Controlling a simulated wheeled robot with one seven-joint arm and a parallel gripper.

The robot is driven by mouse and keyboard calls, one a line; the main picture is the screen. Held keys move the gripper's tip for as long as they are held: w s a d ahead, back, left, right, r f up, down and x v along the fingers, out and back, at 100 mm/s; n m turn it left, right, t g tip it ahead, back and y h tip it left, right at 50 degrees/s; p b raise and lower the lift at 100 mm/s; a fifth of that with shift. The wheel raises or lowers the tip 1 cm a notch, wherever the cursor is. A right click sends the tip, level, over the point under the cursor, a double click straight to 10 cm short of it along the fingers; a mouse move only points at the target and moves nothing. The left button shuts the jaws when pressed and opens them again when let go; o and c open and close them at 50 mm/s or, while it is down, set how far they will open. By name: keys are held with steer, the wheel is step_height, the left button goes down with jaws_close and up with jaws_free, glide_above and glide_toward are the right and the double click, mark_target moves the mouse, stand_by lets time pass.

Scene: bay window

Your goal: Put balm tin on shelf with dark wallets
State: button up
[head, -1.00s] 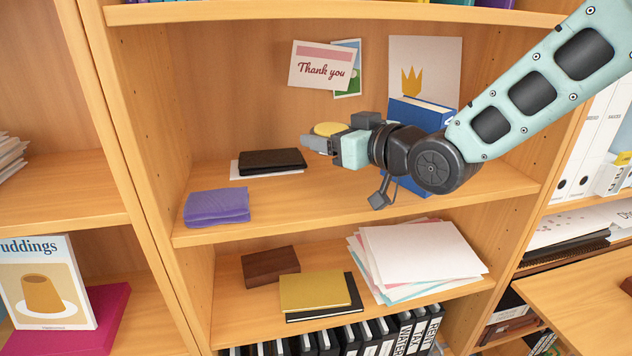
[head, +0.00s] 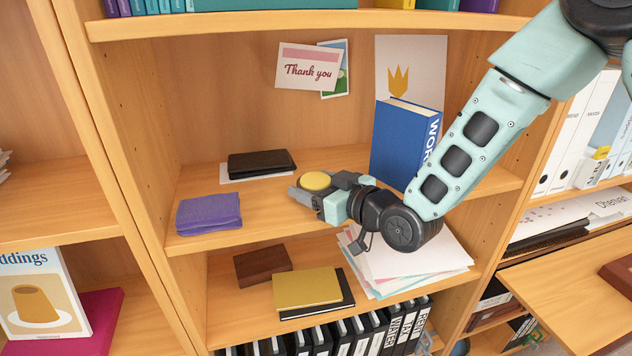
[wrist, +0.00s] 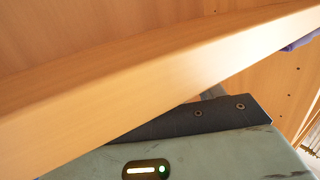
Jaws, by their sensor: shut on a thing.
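The balm tin (head: 316,181), round with a yellow lid, is held in my gripper (head: 308,190) in the head view. The gripper is shut on it, near the front edge of the middle shelf (head: 262,193). I cannot tell whether the tin touches the shelf. The dark wallets (head: 262,162) lie on that shelf, behind and left of the tin, with a white sheet under them. In the wrist view a dark part of my gripper (wrist: 195,120) shows close to a wooden shelf edge (wrist: 150,75); the tin is hidden there.
A folded purple cloth (head: 209,213) lies at the shelf's front left. A blue book (head: 400,145) stands to the right, near my arm. Below, a lower shelf holds a brown box (head: 262,265), a gold notebook (head: 306,288) and papers (head: 410,262). Bare shelf lies between cloth and tin.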

steer(key=shift+f, duration=0.1)
steer(key=o, duration=1.2)
steer(key=shift+r, duration=0.2)
steer(key=b+v, duration=0.5)
steer(key=v, duration=0.1)
steer(key=b+v, duration=0.6)
steer(key=shift+f, duration=0.25)
